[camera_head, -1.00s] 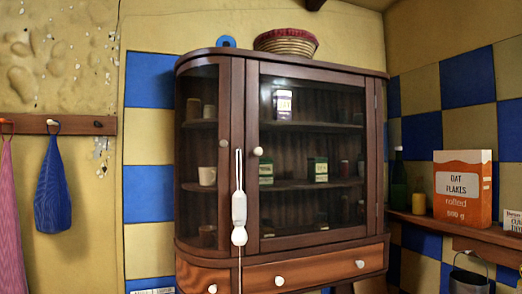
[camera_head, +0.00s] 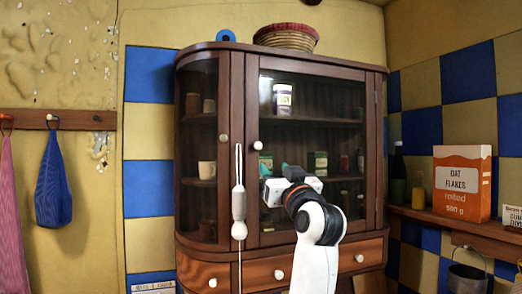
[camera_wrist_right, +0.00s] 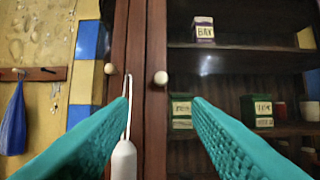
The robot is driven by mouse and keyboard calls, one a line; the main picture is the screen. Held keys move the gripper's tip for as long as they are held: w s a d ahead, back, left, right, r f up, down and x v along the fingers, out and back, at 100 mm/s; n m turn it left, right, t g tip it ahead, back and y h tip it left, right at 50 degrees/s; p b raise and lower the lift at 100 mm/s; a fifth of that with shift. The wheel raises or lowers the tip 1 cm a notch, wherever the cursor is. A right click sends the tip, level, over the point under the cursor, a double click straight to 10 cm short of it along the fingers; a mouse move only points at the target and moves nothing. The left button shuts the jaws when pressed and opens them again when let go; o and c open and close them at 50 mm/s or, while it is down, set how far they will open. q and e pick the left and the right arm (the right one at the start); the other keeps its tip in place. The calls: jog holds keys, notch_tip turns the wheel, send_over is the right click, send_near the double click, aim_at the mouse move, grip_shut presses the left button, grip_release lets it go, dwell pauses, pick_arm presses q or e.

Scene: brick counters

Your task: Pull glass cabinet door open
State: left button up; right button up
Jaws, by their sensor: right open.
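The glass cabinet door (camera_head: 312,125) is shut, in a dark wood frame, with a pale round knob (camera_head: 257,145) on its left stile. In the right wrist view the knob (camera_wrist_right: 160,77) shows between my fingers' directions, slightly above the fingertips. My right gripper (camera_head: 274,169) has teal fingers and is open and empty. It is in front of the door, a little below and right of the knob in the head view. In the right wrist view my right gripper (camera_wrist_right: 160,105) spreads to either side of the knob without visible contact. My left gripper is out of view.
A white pull cord (camera_head: 239,203) hangs just left of the knob; it also shows in the right wrist view (camera_wrist_right: 123,158). A second knob (camera_head: 223,137) is on the curved left side. Drawers (camera_head: 318,270) lie below. A basket (camera_head: 286,38) stands on top.

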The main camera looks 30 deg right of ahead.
aim_at(258, 147)
jog(key=p+x, duration=0.2)
jog(key=x, duration=0.2)
jog(key=p+x, duration=0.5)
jog(key=x, duration=0.2)
jog(key=shift+w+d+r+p, duration=0.15)
jog(key=shift+r+p, duration=0.15)
jog(key=shift+r, duration=0.25)
jog(key=shift+w, duration=0.25)
jog(key=shift+c, duration=0.3)
grip_shut()
